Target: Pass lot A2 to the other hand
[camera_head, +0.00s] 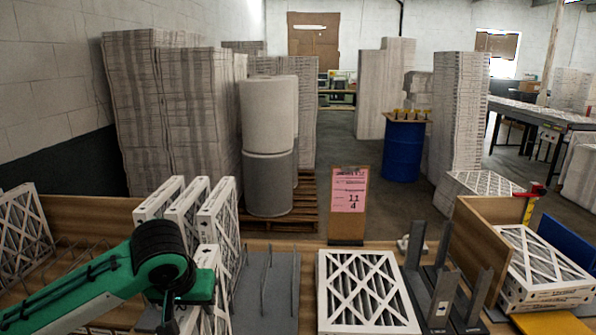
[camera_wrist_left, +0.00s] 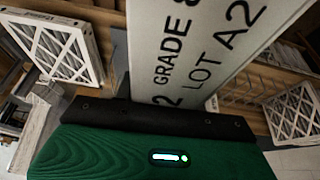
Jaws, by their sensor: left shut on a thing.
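In the left wrist view a white filter edge printed "GRADE" and "LOT A2" (camera_wrist_left: 200,45) fills the upper middle, right at the dark jaw edge of my left gripper (camera_wrist_left: 155,115). My left gripper is shut on this lot A2 filter. In the head view my left gripper (camera_head: 185,298) is at the lower left, close to several upright white filters (camera_head: 222,222). The arm and gripper hide part of the filters there, so which one is lot A2 is hard to tell in that view. My right gripper is in neither view.
A white-framed pleated filter (camera_head: 365,290) lies flat at centre front. A grey slotted rack (camera_head: 440,290) and a wooden divider (camera_head: 480,245) are to its right, with stacked filters (camera_head: 540,270) beyond. A pink sign (camera_head: 348,190) stands behind. A grey panel (camera_head: 265,285) is bare.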

